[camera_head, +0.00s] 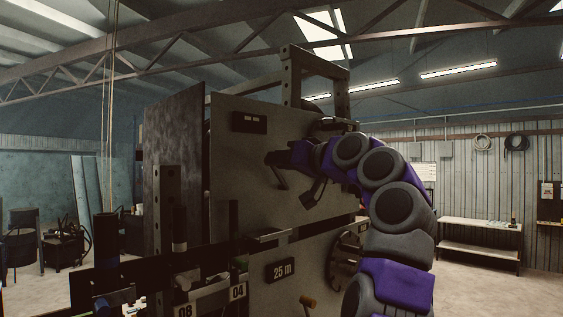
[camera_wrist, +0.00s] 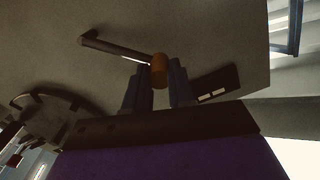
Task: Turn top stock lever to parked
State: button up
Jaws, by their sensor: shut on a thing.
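The top stock lever (camera_wrist: 115,48) is a dark bar on the grey upper panel (camera_wrist: 205,35), with an orange knob (camera_wrist: 159,70) at one end. In the wrist view my gripper (camera_wrist: 159,84) has one finger on each side of this knob and is shut on it. In the head view my gripper (camera_head: 280,158) is at the upper panel (camera_head: 235,165), with my arm coming in from the right. The lever (camera_head: 278,179) shows there as a short dark bar slanting just below the gripper. Its knob is hidden there.
A dark plate with two light windows (camera_head: 250,122) sits above the lever. A handwheel (camera_head: 347,258) and a "25 m" sign (camera_head: 281,270) are on the lower panel. A metal frame (camera_head: 290,75) rises on top. A workbench (camera_head: 480,237) stands at the right wall.

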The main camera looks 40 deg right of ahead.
jog(key=shift+d, duration=0.1)
grip_shut()
jog(key=shift+f, duration=0.1)
jog(key=shift+a+f+n+b, duration=1)
jog(key=shift+f+n+b, duration=0.3)
jog(key=shift+b, duration=0.3)
jog(key=o, duration=0.8)
grip_release()
jog(key=shift+d+r, duration=0.1)
jog(key=shift+r, duration=0.05)
jog(key=shift+s, duration=0.1)
jog(key=s+d+b, duration=0.1)
jog(key=s+b, duration=0.1)
jog(key=s, duration=1.5)
jog(key=shift+d, duration=0.25)
